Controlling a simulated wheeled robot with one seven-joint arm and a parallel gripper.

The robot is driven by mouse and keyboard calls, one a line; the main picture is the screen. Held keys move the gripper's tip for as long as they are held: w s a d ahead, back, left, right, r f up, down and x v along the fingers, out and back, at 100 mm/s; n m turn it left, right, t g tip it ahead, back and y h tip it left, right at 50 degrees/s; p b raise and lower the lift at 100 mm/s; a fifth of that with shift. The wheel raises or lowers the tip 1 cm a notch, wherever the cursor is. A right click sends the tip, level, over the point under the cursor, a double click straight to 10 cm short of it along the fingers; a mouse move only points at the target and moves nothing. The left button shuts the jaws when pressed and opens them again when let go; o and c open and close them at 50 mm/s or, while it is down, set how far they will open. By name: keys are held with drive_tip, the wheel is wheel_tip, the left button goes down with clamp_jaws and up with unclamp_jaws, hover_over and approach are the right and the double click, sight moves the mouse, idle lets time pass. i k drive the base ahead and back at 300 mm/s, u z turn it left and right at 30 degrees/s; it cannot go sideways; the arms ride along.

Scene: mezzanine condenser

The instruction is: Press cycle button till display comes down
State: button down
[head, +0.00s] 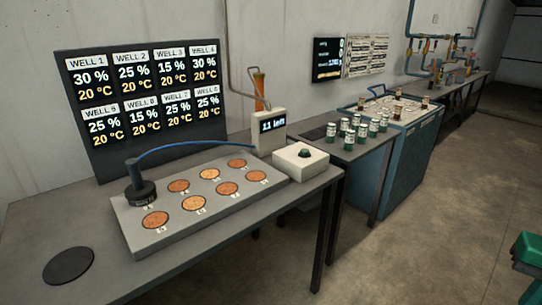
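Which button the task calls the cycle button is not labelled legibly. A large black display board (145,95) lists Wells 1 to 8 with percentages from 15 to 30 and 20 °C each. My gripper is not in view.
A grey plate (128,222) holds several copper discs; a black cylinder (140,191) with a blue hose stands on its left rear. A black disc (68,265) lies front left. Several jars (361,132) stand on the farther table. Floor at right is open, except a green-topped object (528,250).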

sight(303, 151)
drive_tip(key=u, duration=0.35)
drive_tip(key=i, duration=1)
drive_tip(key=z, duration=0.05)
